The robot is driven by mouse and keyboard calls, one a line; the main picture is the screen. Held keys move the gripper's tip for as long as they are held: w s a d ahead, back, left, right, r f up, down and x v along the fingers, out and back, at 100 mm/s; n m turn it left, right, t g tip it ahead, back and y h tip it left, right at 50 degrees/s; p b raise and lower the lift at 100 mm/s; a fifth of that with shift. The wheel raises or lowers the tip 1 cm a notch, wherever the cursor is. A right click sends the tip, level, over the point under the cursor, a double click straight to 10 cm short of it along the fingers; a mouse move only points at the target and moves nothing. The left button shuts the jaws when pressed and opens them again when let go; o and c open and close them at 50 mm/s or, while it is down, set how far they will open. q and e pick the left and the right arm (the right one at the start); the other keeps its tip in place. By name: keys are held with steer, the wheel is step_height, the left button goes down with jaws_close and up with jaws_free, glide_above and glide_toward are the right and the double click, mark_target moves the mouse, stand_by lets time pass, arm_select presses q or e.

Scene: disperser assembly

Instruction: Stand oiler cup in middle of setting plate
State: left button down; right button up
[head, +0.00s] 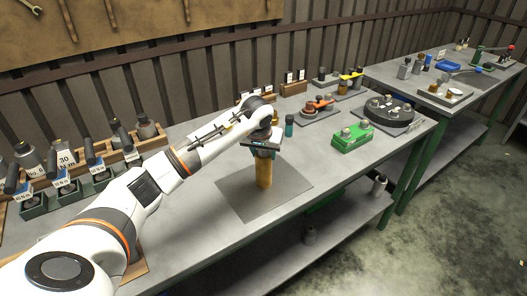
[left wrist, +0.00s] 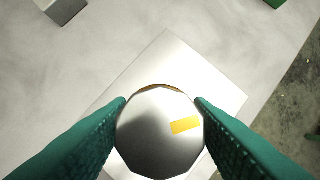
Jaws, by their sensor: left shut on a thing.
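The oiler cup (head: 264,174) is an amber cylinder with a grey metal top. It is upright below my left gripper (head: 262,151). In the left wrist view its round top (left wrist: 160,135), with a yellow mark, sits between the green fingers, which are shut on it. The setting plate (head: 236,198) is a flat grey square on the bench. The cup's lower end is over about the middle of the plate; I cannot tell whether it touches. The plate also shows in the left wrist view (left wrist: 172,62), partly hidden by the cup. My right gripper is not in view.
A green box (head: 352,138) and a dark round turntable (head: 389,112) are farther right. The bench (head: 205,238) is bare around the plate's front.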

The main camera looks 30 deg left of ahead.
arm_select(q)
steer(key=c, duration=0.7)
jaws_free()
